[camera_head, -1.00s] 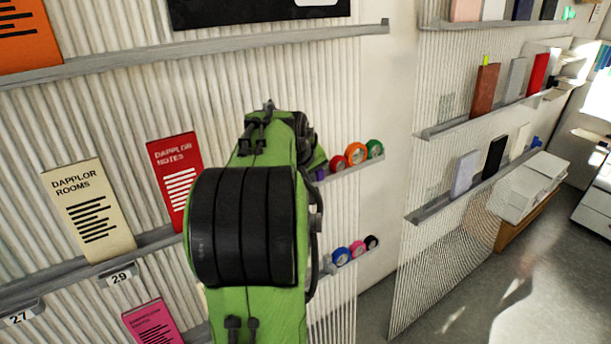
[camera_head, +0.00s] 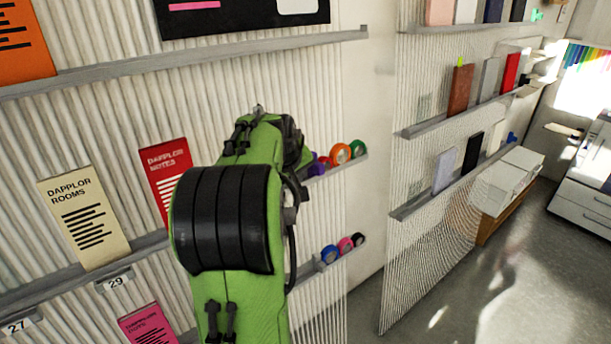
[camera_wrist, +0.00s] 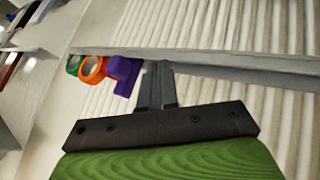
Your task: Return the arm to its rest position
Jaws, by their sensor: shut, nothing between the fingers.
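My green and black arm stands in the middle of the head view, in front of the ribbed wall with its shelves. The arm's own links hide my gripper in that view. In the wrist view my gripper (camera_wrist: 157,88) shows as dark grey fingers, shut and empty, in front of a grey shelf (camera_wrist: 220,58). A purple tape holder (camera_wrist: 123,73) is just left of the fingertips, with an orange tape roll (camera_wrist: 92,68) and a green roll (camera_wrist: 74,64) beyond it. I cannot tell whether the fingers touch the shelf.
A red book (camera_head: 167,165) and a cream book (camera_head: 84,217) stand on a ledge left of my arm. Tape rolls (camera_head: 341,153) sit on a small shelf to its right, with more rolls (camera_head: 345,245) below. A second shelved panel stands further right. Open floor (camera_head: 510,270) lies at the right.

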